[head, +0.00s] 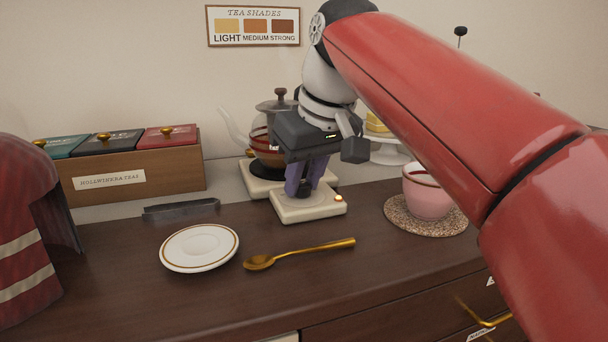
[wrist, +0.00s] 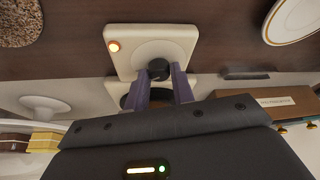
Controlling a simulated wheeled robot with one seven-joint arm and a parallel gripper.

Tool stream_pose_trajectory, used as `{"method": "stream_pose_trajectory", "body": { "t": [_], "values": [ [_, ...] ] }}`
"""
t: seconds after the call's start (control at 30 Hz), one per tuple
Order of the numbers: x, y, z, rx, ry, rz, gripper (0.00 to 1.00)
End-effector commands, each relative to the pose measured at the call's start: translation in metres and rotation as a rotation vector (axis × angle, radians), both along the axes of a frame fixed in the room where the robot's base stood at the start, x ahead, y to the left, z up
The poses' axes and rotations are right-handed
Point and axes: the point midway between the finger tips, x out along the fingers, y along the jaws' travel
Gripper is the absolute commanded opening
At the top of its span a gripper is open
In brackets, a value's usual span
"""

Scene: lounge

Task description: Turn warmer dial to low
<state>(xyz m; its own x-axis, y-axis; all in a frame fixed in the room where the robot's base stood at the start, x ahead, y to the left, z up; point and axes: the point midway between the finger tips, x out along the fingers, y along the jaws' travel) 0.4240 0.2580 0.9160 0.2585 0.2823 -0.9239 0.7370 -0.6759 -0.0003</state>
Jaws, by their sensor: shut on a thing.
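The cream warmer (head: 290,213) stands on the dark wood counter, with a lit orange lamp (head: 339,198) at its front right corner. The warmer also shows in the wrist view (wrist: 178,38). Its black dial (wrist: 158,66) sits between my purple fingertips. My gripper (head: 305,188) points down and is shut on the dial; in the wrist view its fingers (wrist: 159,76) flank the dial. I cannot read the dial's setting. A glass teapot (head: 266,148) with a dark lid stands on the warmer's rear part, partly hidden by my gripper.
A white saucer (head: 199,247) and a gold spoon (head: 300,254) lie in front. A pink cup (head: 427,195) stands on a woven mat (head: 425,226) at right. A wooden tea box (head: 140,172) and a dark flat bar (head: 181,209) are at left. A red striped cloth cover (head: 30,240) stands far left.

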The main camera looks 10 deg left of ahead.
Motion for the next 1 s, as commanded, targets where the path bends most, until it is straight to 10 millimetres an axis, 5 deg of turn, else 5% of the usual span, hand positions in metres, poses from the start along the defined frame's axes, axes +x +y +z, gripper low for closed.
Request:
{"method": "stream_pose_trajectory", "body": {
  "t": [1.0],
  "values": [
    [0.0052, -0.0012, 0.0023, 0.001, 0.000, 0.787, 0.02]
  ]
}}
